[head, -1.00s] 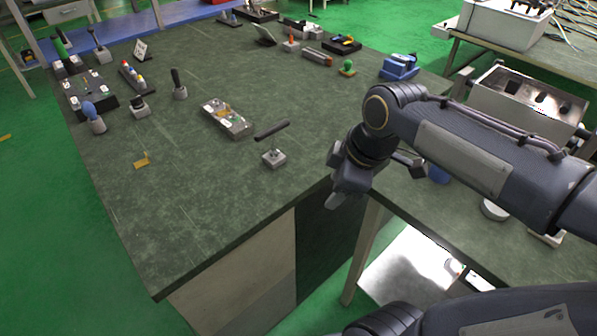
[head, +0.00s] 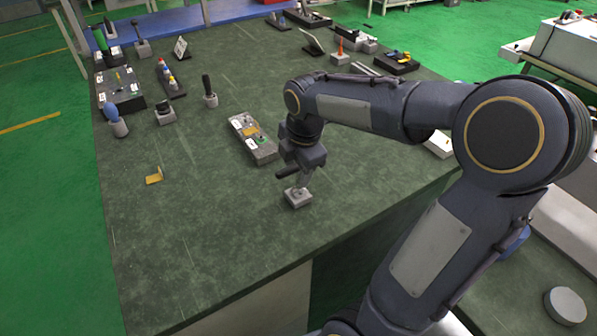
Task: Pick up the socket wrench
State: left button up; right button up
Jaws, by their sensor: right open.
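The socket wrench appears to be the tool with a dark bar handle (head: 284,173), standing upright in a small grey block (head: 298,198) near the table's right edge. My right gripper (head: 303,178) points down directly over the block, at the wrench. The dark handle end sticks out to the left of the gripper; the rest of the wrench is mostly hidden behind it. The right gripper is open, and whether its fingers touch the wrench cannot be made out. My left gripper is not in view.
A grey fixture (head: 252,139) lies just behind and left of the block. A black-handled tool (head: 209,90), a blue-handled tool (head: 116,121) and a yellow bracket (head: 154,175) stand further left. The front of the green table (head: 200,250) is clear.

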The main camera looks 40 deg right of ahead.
jog(key=shift+c, duration=0.2)
grip_shut()
dwell(0.3)
